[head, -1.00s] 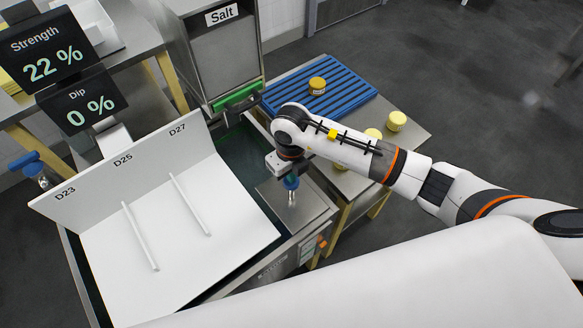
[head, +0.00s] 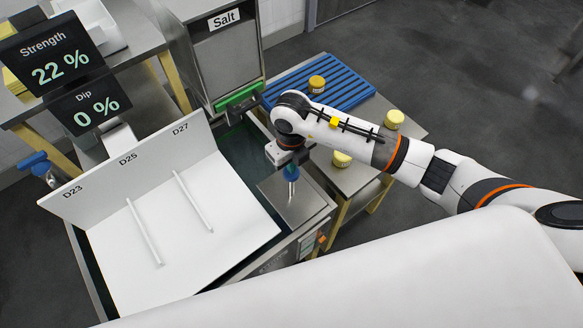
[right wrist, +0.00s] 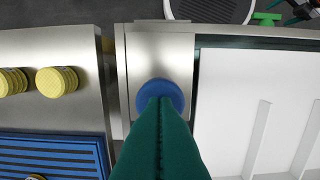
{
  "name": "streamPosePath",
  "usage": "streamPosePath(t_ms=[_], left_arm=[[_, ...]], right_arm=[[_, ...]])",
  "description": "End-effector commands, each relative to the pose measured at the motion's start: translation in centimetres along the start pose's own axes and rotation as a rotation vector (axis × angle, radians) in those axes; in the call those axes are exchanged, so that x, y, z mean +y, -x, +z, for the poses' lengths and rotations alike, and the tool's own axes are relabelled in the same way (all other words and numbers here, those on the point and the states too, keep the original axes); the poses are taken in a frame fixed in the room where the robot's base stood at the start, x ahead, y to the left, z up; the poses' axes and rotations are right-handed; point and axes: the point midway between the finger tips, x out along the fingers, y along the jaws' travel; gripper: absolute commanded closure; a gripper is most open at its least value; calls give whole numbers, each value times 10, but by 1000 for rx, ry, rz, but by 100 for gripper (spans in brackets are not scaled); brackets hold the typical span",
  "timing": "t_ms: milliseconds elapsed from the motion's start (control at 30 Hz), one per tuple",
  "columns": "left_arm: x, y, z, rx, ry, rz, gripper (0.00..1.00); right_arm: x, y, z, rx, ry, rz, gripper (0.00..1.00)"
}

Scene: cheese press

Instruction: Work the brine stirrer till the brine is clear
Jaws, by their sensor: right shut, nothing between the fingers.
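The brine stirrer looks to be the blue knob (head: 291,172) on an upright metal stem, standing over a steel plate (head: 305,203) at the tank's right end. My right gripper (head: 290,163) is directly above the knob, pointing down. In the right wrist view its green fingers (right wrist: 160,103) are together and overlap the round blue knob top (right wrist: 174,88); they are not around it. Whether they touch it is hard to tell. A strip of dark green brine (head: 240,155) shows beside the white board. The display (head: 62,70) reads Strength 22 %, Dip 0 %. My left gripper is not in view.
A white board (head: 185,235) marked D23, D25, D27 covers much of the tank. The salt hopper (head: 222,60) with a green handle stands behind. A side table at right holds a blue slatted rack (head: 345,92) and yellow cheeses (head: 394,118).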

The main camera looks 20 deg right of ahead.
Motion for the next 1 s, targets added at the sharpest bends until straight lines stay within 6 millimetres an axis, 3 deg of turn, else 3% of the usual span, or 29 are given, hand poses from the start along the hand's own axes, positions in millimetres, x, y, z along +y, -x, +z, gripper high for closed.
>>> streamPosePath(t_ms=[600,1000], left_arm=[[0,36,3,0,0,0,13],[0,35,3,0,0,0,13]], right_arm=[[0,52,0,1,1,-1,100],[0,53,0,1,0,-1,100]])
